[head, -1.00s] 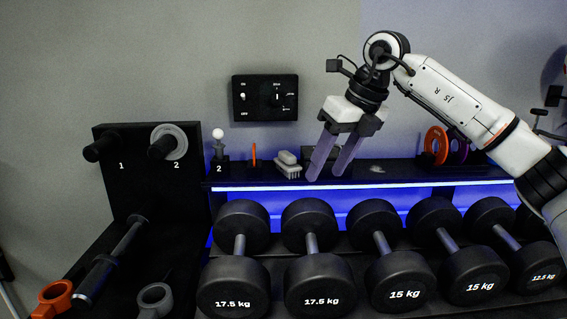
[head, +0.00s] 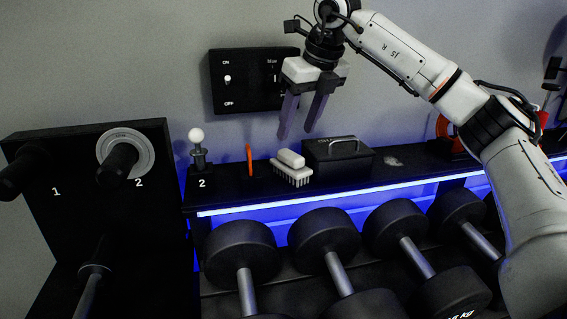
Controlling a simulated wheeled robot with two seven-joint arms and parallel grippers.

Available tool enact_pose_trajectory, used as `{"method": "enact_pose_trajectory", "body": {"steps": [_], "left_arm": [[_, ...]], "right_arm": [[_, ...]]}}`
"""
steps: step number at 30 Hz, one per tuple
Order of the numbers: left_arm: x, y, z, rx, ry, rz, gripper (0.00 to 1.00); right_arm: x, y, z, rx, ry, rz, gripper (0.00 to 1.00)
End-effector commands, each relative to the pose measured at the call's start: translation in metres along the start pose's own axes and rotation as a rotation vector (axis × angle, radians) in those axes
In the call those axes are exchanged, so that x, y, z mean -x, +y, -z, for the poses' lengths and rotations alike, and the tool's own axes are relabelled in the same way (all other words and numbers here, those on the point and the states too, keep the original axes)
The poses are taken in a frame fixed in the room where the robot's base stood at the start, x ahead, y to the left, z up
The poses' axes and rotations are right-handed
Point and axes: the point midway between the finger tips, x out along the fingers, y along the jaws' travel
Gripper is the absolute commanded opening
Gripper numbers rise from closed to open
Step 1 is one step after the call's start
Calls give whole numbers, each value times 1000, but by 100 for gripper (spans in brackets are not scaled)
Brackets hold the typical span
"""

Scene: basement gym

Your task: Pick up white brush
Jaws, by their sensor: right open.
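The white brush (head: 291,168) lies on the black shelf (head: 226,195), with its bristles downward and a rounded grip on top. It is left of a black box with a handle. My right gripper (head: 294,138) is open and empty, its two long fingers pointing down. In the picture its fingertips are just above the brush, apart from it. My left gripper is not in view.
The black handled box (head: 340,160) stands right of the brush. An orange upright piece (head: 249,160) and a white-knobbed lever (head: 197,148) stand to the left. A control panel (head: 240,82) is on the wall behind. Dumbbells (head: 325,237) fill the rack below.

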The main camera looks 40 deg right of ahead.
Motion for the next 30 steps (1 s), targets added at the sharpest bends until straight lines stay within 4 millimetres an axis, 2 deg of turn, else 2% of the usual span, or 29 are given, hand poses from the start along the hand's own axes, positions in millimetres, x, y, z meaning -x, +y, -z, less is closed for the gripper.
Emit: {"method": "enact_pose_trajectory", "body": {"steps": [1, 5, 8, 15, 18, 30], "left_arm": [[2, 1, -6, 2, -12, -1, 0], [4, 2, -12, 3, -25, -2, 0], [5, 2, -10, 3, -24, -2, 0], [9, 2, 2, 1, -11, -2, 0], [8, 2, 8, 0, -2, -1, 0], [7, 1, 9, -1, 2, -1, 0]], "right_arm": [[-8, 0, 0, 0, 3, 1, 48], [-18, 0, 0, 1, 1, 0, 48], [-26, -1, -1, 0, 2, 0, 48], [-60, -4, -2, -1, 2, -1, 48], [-69, -4, -2, -1, 1, -1, 48], [-72, -4, -2, 0, 0, -1, 48]]}}
